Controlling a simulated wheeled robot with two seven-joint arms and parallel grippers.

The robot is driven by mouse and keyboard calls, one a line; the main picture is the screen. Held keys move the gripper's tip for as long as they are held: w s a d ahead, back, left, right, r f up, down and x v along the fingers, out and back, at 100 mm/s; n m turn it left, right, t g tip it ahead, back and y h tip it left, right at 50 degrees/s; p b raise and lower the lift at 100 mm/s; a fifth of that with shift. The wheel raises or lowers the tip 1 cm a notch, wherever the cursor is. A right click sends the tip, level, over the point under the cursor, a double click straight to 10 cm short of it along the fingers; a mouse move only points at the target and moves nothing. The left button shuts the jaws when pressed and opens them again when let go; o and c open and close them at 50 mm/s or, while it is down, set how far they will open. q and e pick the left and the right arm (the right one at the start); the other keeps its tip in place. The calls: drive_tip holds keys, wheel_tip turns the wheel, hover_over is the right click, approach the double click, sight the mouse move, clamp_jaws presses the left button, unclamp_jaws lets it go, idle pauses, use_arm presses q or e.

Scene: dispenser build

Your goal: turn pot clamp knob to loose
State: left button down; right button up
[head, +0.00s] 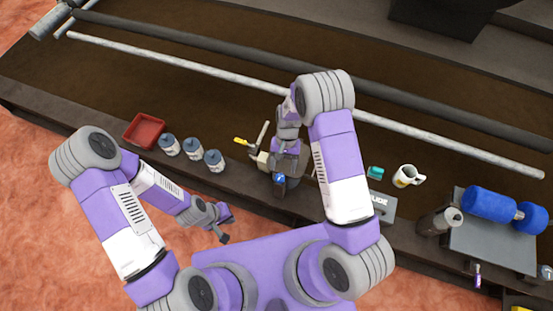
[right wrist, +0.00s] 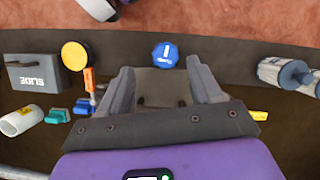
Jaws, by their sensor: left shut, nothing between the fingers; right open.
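The blue knob (head: 279,179) with a white mark is on the near side of the pale fixture at the bench's front edge. In the right wrist view the knob (right wrist: 165,55) lies just beyond my right fingertips, roughly centred between them. My right gripper (right wrist: 160,68) is open, with a pale beige surface (right wrist: 160,85) showing between its fingers. I cannot tell whether a finger touches the fixture. In the head view my right arm hides part of the fixture. My left gripper (head: 224,238) is shut and empty, low in front of the bench, away from the knob.
A red tray (head: 144,130) and several blue-capped bottles (head: 192,148) stand left of the fixture. Long rods (head: 450,144) cross the bench behind.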

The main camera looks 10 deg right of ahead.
sight(280, 176)
drive_tip(key=shift+w+a+r, duration=0.1)
drive_tip(key=shift+w+r, duration=0.35)
drive_tip(key=shift+w, duration=0.35)
drive_tip(key=b+x, duration=0.2)
drive_tip(key=x, duration=0.5)
drive_tip(key=shift+b, duration=0.35)
use_arm(q)
drive_tip(key=shift+w+f, duration=0.15)
drive_tip(key=shift+f, duration=0.5)
drive_tip(key=shift+w+f, duration=0.15)
drive_tip(key=shift+f, duration=0.45)
use_arm(e)
drive_tip(key=c, duration=1)
drive_tip(key=shift+n+h, duration=0.4)
drive_tip(key=shift+n, duration=0.3)
use_arm(q)
drive_tip(key=shift+r, duration=0.15)
use_arm(e)
drive_tip(key=o, duration=1)
